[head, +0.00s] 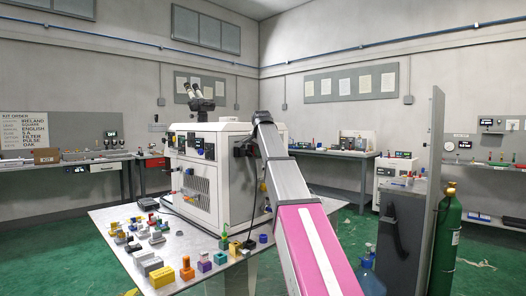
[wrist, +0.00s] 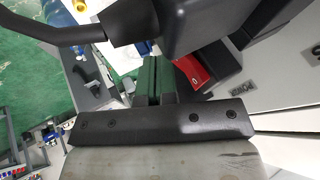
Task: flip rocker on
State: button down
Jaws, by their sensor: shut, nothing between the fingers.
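A red rocker (wrist: 193,69) in a dark housing shows in the wrist view, just right of my fingers. I cannot tell which way it is tipped, or whether my fingers touch it. My gripper (wrist: 156,72) is shut and empty, its dark green-tinted fingers together in the middle of the wrist view. In the head view my arm reaches to the right face of the white machine (head: 192,177), and my gripper (head: 246,150) is small and dark against that face. The rocker cannot be made out in the head view.
The metal table (head: 128,248) in front of the machine carries several coloured blocks and fittings. A microscope (head: 198,99) stands on top of the machine. A grey partition (head: 433,190) and a green gas cylinder (head: 446,240) stand at the right. Green floor is open behind.

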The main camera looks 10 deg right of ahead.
jog(key=shift+w+a, duration=0.1)
dwell(0.3)
jog(key=shift+w+a+f+m+t+y, duration=0.2)
jog(key=shift+t+y, duration=0.1)
jog(key=shift+t, duration=0.2)
jog(key=shift+w+a+f+m+t+y, duration=0.1)
jog(key=shift+w+f+t+y, duration=0.15)
jog(key=shift+t, duration=0.25)
jog(key=shift+r, duration=0.1)
